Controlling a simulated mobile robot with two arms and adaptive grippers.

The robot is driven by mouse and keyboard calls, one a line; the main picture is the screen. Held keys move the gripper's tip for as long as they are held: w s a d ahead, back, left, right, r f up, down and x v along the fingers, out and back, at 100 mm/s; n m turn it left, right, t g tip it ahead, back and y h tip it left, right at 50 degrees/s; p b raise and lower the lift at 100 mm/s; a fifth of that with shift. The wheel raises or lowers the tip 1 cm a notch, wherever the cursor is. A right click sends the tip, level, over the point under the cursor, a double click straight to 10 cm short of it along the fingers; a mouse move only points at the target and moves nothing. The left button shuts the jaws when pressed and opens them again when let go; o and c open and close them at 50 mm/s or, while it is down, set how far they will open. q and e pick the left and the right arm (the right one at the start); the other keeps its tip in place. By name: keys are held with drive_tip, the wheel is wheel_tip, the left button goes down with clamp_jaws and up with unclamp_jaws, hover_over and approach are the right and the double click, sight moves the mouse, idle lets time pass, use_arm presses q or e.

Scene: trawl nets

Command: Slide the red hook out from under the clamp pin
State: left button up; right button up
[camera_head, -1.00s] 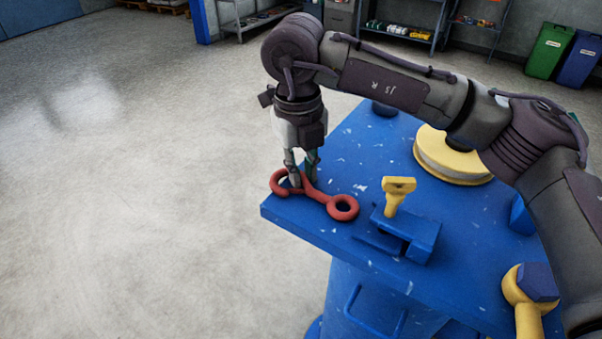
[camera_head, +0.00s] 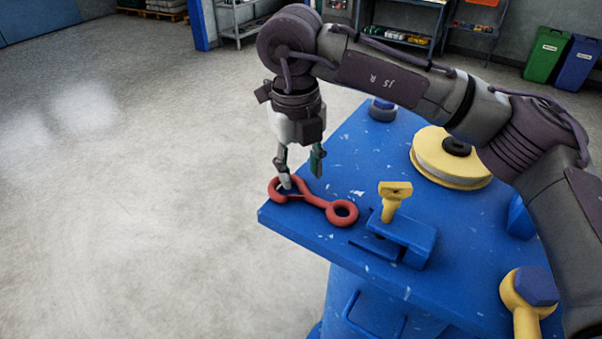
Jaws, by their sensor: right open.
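The red hook (camera_head: 326,206) lies flat near the left corner of the blue table. Its curved end is at the left and its round eye at the right. The eye is apart from the blue clamp (camera_head: 408,240), which stands to its right with the yellow clamp pin (camera_head: 393,200) upright in it. My right gripper (camera_head: 301,173) is open above the hook's curved end, pointing down. Its fingers are spread, one in front of the curved end and one raised behind it. Whether a finger touches the hook is hard to tell. My left gripper is not in view.
The blue table (camera_head: 350,160) has a yellow spool (camera_head: 450,160) at the back and a yellow part with a blue nut (camera_head: 530,290) at the front right. The table edge is close to the hook's left end. Open floor lies to the left.

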sight(297, 185)
wheel_tip(297, 185, up, 10)
drive_tip(key=shift+a, duration=0.3)
drive_tip(key=shift+s, duration=0.1)
